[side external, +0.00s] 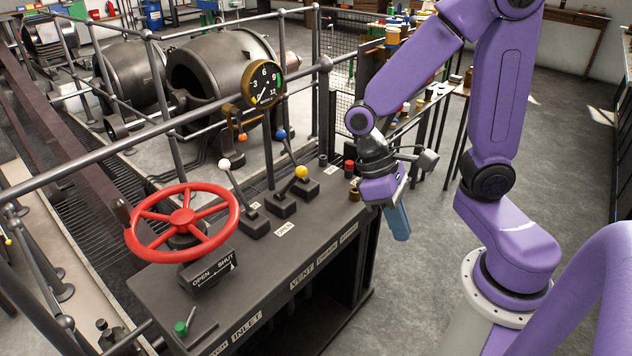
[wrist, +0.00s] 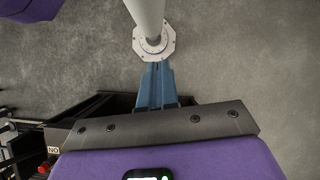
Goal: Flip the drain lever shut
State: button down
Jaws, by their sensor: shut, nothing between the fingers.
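Three levers stand on the dark console. The middle one, with a yellow knob (side external: 301,172), leans toward the front, near an OPEN plate (side external: 285,228). The front labels are small; by their order this seems to be the drain lever. The white-knobbed lever (side external: 223,163) and the blue-knobbed lever (side external: 281,133) lean back, away from the front. My gripper (side external: 400,232) is shut and empty, its blue fingers pointing down beyond the console's right front edge, apart from all levers. In the wrist view the closed fingers (wrist: 157,72) are over the floor.
A red handwheel (side external: 183,222) with an OPEN/SHUT plate stands left on the console (side external: 240,290). A red button (side external: 349,166) is near my gripper, and also shows in the wrist view (wrist: 53,150). A gauge (side external: 263,84) and pipe railings rise behind.

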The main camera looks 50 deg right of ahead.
jog(key=w+a+f+m+y, duration=0.2)
jog(key=w+m+y, duration=0.5)
jog(key=m, duration=0.5)
jog(key=w+a+f+m+y, duration=0.1)
jog(key=w+a+m+y, duration=0.1)
jog(key=w+m+y, duration=0.6)
jog(key=w+d+f+m+t+y, duration=0.3)
jog(key=d+m+t, duration=0.2)
jog(key=m+t, duration=0.75)
jog(key=s+d+f+m+t+h, duration=0.1)
jog(key=d+f+m+t+h, duration=0.3)
jog(key=m, duration=0.7)
jog(key=s+d+f+m+t+h, duration=0.1)
jog(key=d+f+m+t+h, duration=0.3)
jog(key=d+m+t+h, duration=0.4)
jog(key=shift+s+d+m+t+h, duration=0.3)
jog(key=shift+m+t+h, duration=0.55)
jog(key=shift+m+h, duration=1.05)
jog(key=shift+a+f, duration=0.1)
